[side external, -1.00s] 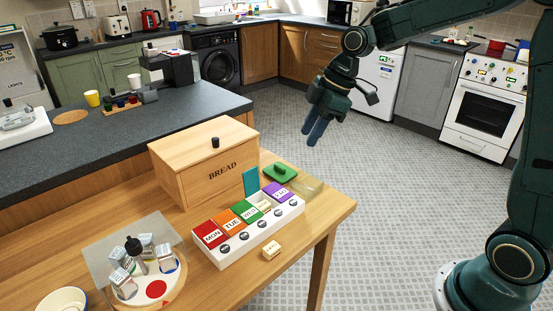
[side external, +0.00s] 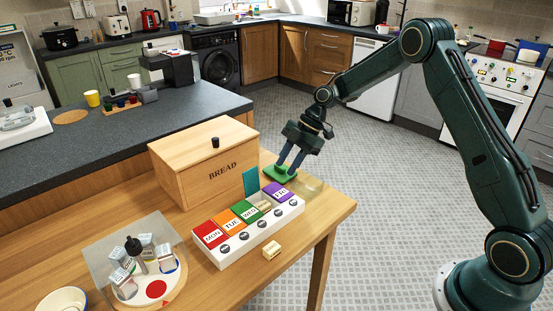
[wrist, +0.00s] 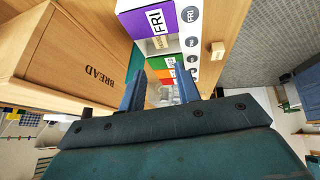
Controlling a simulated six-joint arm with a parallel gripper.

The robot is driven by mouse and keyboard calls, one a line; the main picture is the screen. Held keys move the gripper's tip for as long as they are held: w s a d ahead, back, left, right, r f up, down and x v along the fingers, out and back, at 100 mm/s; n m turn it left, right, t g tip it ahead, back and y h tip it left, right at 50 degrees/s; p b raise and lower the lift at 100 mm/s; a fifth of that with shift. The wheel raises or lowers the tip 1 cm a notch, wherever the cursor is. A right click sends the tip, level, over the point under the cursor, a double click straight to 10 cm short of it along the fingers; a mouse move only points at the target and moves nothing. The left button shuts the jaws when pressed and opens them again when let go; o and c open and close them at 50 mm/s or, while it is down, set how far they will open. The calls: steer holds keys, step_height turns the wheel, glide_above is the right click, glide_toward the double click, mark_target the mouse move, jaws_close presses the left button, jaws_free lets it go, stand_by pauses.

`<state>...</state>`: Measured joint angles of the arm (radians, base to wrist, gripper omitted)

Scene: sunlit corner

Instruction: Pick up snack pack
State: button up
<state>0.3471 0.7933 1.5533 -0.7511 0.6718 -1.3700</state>
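A small cream pack (side external: 271,249), which looks like the snack pack, lies on the table in front of the white day box (side external: 228,258). It also shows beside the box in the wrist view (wrist: 217,50). A similar pale pack (side external: 264,206) sits in the open compartment between the WED and FRI lids; it shows below the FRI lid in the wrist view (wrist: 160,43). My gripper (side external: 286,168) is open, pointing down near the green lid at the box's far end. In the wrist view the fingers (wrist: 160,88) stand apart, with nothing seen between them.
The wooden bread bin (side external: 205,165) stands behind the box, with a teal panel (side external: 251,182) upright between them. A green lid (side external: 272,175) and a clear piece (side external: 309,188) lie at the table's far end. A round tray (side external: 178,284) with several containers is at left.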

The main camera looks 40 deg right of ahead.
mark_target(264, 204)
steer(key=shift+x, duration=6.9)
steer(key=shift+c, duration=0.4)
steer(key=c, duration=0.6)
